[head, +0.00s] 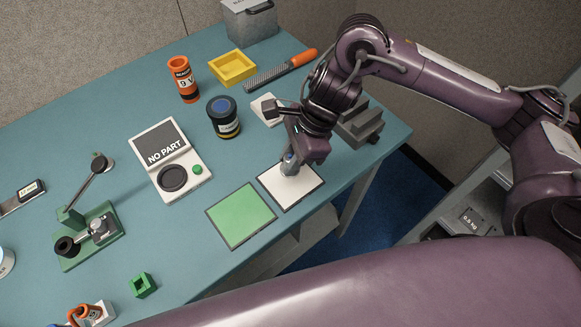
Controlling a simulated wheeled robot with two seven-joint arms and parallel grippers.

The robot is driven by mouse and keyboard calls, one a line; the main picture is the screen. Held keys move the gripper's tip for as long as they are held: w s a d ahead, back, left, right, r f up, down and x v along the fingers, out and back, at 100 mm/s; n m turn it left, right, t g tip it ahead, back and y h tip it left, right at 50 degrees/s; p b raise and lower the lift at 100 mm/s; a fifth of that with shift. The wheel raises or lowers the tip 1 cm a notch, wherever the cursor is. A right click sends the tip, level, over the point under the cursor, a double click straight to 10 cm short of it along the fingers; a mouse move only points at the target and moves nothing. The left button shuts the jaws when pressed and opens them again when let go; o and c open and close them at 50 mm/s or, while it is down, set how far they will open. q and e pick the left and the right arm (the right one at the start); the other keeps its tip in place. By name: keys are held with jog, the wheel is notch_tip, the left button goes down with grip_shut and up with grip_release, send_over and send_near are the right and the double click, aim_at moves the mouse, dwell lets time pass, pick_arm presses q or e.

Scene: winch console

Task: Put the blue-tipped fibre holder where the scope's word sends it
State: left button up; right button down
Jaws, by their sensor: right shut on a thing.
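My right gripper (291,157) points down over the white mat (283,199), shut on a small grey-blue piece (289,167). The piece stands upright at the back part of the white mat; it looks like the fibre holder, but the jaws hide its tip. I cannot tell whether it touches the mat. The scope (186,161) is a white unit with a dark round pad; its tilted screen (160,141) reads "NO PART". A green mat (241,216) lies left of the white mat. My left gripper is not in view.
Behind are a dark blue-topped jar (223,117), an orange can (183,79), a yellow tray (232,68), an orange-handled rasp (282,70) and a grey box (250,21). A green-based fixture (90,236) and green block (142,285) are left. Grey stepped block (361,122) stands right.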

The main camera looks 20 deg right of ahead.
notch_tip(320, 180, down, 4)
jog(key=shift+r, duration=0.25)
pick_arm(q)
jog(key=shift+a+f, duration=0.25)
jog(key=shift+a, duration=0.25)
pick_arm(e)
jog(key=shift+f, duration=0.25)
jog(key=shift+f+b, duration=0.25)
jog(key=shift+b, duration=0.3)
jog(key=c, duration=1.2)
grip_release()
jog(key=shift+r, duration=0.1)
jog(key=shift+c, duration=0.2)
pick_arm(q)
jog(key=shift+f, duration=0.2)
pick_arm(e)
jog(key=shift+d+r+p, duration=0.1)
jog(key=shift+r+p, duration=0.25)
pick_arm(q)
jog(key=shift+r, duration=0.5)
pick_arm(e)
jog(key=v, duration=1.1)
jog(key=shift+r, duration=0.25)
